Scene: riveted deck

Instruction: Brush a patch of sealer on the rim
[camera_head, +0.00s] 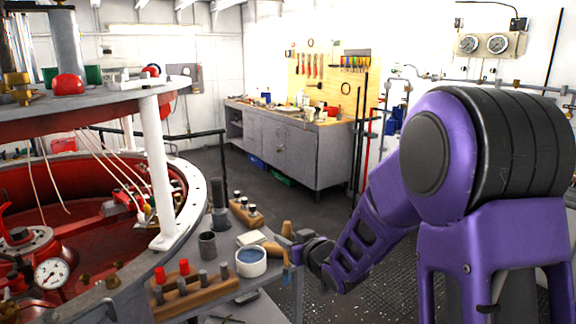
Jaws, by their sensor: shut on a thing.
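My gripper (294,250) is shut on a small brush, at the right end of the work shelf. The brush's wooden handle (286,229) points up and its blue tip (286,276) hangs down. A white pot of blue sealer (251,262) stands on the shelf just left of the brush; the two look apart. The pale bolted rim (194,196) curves around the red-lined vessel at left, away from my gripper. I cannot make out a sealer patch on it. The fingertips are small and partly hidden by the brush.
The grey shelf (245,284) holds a wooden rack of red and grey pegs (190,292), a dark cup (207,245), a pale block (250,238) and a smaller bottle rack (246,213). A white post (157,165) rises from the rim. The floor beyond is open towards a grey workbench (290,150).

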